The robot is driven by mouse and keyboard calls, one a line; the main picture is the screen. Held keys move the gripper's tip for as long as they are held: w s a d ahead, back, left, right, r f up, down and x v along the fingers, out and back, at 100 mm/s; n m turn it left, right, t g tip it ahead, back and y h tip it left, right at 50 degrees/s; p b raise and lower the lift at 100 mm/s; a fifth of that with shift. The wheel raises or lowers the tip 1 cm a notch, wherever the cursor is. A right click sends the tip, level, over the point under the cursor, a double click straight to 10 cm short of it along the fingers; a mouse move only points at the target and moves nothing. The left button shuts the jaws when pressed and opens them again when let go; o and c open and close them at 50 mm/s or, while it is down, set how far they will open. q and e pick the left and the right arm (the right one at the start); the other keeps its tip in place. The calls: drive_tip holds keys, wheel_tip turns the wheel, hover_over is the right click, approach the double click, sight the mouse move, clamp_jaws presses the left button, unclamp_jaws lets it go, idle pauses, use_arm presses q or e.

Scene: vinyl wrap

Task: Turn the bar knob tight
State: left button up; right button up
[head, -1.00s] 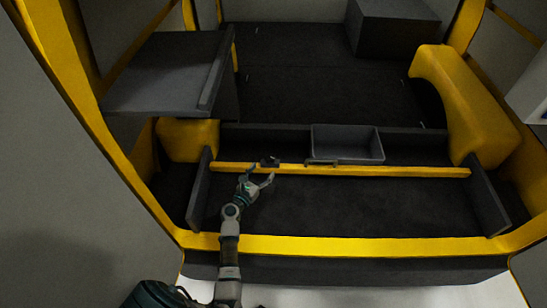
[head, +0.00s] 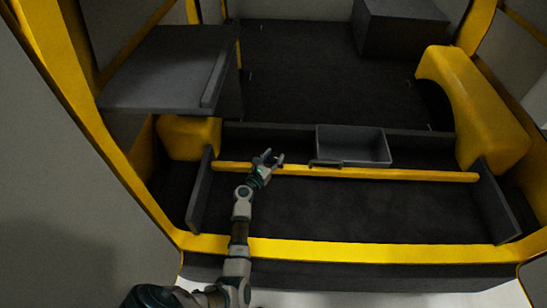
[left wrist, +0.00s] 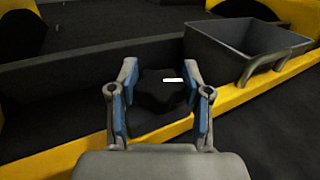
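The yellow bar (head: 400,174) runs across the vehicle's cargo area. The dark bar knob (left wrist: 160,90) shows in the left wrist view on the bar's near left part, a lobed black shape with a small white mark. My left gripper (head: 270,157) is over the bar in the head view. In the left wrist view its two blue-padded fingers (left wrist: 160,108) are open, one on each side of the knob, with gaps that look small. I cannot tell whether they touch it. In the head view the gripper hides the knob. My right gripper is not in view.
A grey bin (head: 352,146) stands behind the bar, right of the gripper, with a dark handle (left wrist: 262,67) near the bar. Dark side panels (head: 497,205) flank the bar's ends. A grey shelf (head: 165,70) is at the left. The floor before the bar is clear.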

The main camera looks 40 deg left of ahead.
use_arm(q)
drive_tip(key=shift+s+a+f, duration=0.1)
drive_tip(key=shift+a+f, duration=0.05)
drive_tip(key=shift+a, duration=0.15)
drive_tip(key=shift+c, duration=1.1)
drive_tip(key=shift+d, duration=0.45)
drive_tip(key=shift+a, duration=0.2)
drive_tip(key=shift+d, duration=0.1)
drive_tip(key=o, duration=1.2)
drive_tip(key=s, duration=1.2)
drive_tip(key=shift+d, duration=0.3)
